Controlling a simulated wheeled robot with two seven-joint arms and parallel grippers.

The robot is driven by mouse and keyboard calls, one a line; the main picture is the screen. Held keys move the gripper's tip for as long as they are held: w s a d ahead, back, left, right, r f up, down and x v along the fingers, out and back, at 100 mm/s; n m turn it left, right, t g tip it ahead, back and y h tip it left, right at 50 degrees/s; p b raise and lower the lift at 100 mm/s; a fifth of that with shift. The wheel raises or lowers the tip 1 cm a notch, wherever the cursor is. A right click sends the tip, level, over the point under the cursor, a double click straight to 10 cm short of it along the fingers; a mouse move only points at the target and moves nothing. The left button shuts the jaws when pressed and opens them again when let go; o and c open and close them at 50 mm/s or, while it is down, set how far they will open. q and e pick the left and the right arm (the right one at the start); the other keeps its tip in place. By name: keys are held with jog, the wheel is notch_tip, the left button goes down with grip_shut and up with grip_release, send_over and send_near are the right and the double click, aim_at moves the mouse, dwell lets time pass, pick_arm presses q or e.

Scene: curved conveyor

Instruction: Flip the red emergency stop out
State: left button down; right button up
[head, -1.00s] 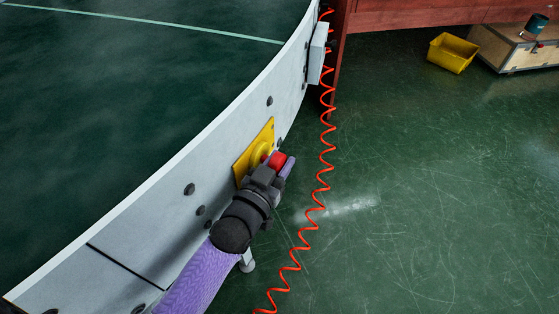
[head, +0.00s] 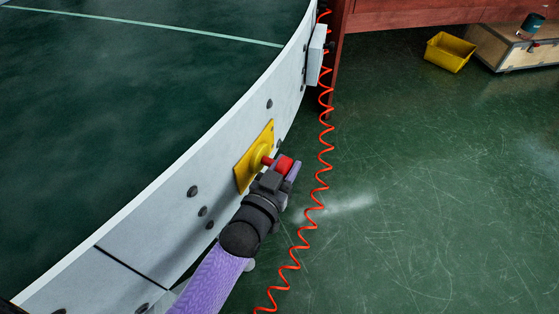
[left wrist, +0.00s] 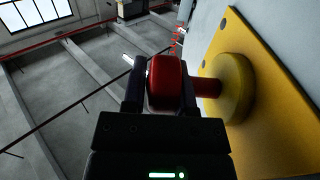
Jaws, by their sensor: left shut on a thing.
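The red emergency stop (head: 284,164) is a round red head on a red stem, standing out from a yellow round base on a yellow plate (head: 243,176). The plate is fixed to the grey side wall of the curved conveyor (head: 224,170). My left gripper (head: 284,172) is shut on the red head. In the left wrist view the red head (left wrist: 164,84) sits between the fingers (left wrist: 160,95), with the stem (left wrist: 206,88) visible between it and the yellow base (left wrist: 236,88). My right gripper is not in view.
A coiled orange-red cable (head: 318,190) hangs close to the right of my left gripper. A pale box (head: 317,55) sits on the conveyor's far side wall. A yellow bin (head: 451,52) and a wooden crate (head: 510,48) stand far right. The green floor right of the cable is clear.

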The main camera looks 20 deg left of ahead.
pick_arm(q)
jog(key=c, duration=0.7)
grip_release()
jog(key=shift+d, duration=0.3)
jog(key=shift+s, duration=0.1)
jog(key=shift+s+a+p, duration=0.1)
jog(key=shift+s+p, duration=0.2)
jog(key=s+p, duration=0.1)
jog(key=s, duration=0.2)
jog(key=s+a+p, duration=0.1)
jog(key=s, duration=0.2)
jog(key=s+p, duration=0.2)
jog(key=s, duration=0.1)
jog(key=shift+a, duration=0.2)
